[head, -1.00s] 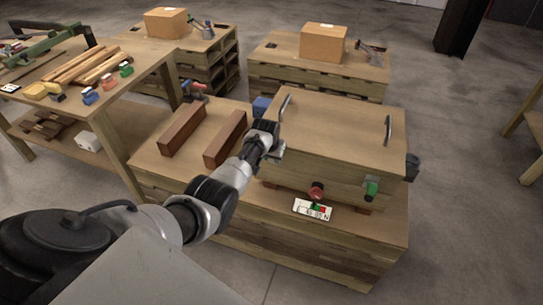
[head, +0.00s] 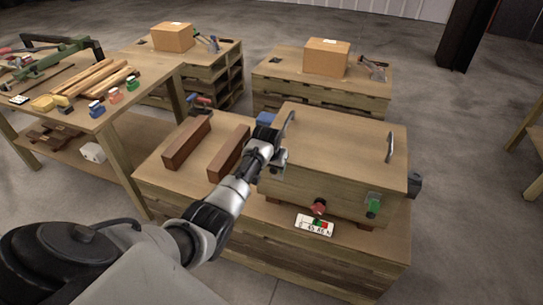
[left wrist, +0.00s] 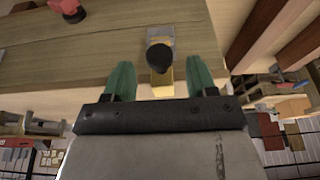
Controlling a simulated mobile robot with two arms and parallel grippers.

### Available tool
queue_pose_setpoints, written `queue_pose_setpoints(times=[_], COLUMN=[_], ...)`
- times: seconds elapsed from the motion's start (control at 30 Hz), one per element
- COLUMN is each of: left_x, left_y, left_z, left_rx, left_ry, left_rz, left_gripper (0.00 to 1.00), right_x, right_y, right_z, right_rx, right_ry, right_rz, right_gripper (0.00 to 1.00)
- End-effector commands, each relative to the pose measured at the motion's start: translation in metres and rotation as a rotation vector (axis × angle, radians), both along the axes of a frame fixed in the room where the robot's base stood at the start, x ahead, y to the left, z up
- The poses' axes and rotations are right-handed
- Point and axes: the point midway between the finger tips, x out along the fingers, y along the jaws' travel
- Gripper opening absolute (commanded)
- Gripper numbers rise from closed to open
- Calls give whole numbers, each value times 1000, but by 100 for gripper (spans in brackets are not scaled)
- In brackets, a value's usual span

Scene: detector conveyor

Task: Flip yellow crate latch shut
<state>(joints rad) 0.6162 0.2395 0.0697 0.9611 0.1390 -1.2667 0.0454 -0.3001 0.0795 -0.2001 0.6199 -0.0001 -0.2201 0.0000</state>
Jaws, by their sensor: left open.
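The wooden crate (head: 335,150) with two metal handles sits on the pallet-like stand. My left gripper (head: 279,166) is at the crate's near left end and hides the yellow latch in the head view. In the left wrist view, the yellow latch (left wrist: 162,82) hangs from a metal plate on the crate wall, with a black round knob on it. My left gripper (left wrist: 161,82) is open, its green fingertips on either side of the latch with a gap on each side. My right gripper is not in view.
A red knob (head: 319,207) and a green latch (head: 373,206) are on the crate's front. A small label plate (head: 315,226) lies before it. Two brown bars (head: 187,143) lie left of the crate. A workbench (head: 140,90) with tools stands further left.

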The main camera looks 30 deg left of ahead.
Motion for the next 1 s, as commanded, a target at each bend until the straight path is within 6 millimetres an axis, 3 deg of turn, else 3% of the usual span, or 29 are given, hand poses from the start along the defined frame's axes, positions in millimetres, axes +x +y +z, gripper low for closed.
queue_pose_setpoints(times=[0.2, 0.37, 1.0], left_x=[-12, -17, -19], left_y=[-2, -4, -5], left_z=[36, 50, 51], left_rx=[1, 1, 0], left_ry=[-1, 1, 4], left_rz=[-1, 0, -1], left_gripper=[57, 57, 57], right_x=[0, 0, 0], right_y=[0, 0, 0], right_z=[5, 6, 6], right_rx=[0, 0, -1], right_ry=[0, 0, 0], right_rz=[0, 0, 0], right_gripper=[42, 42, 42])
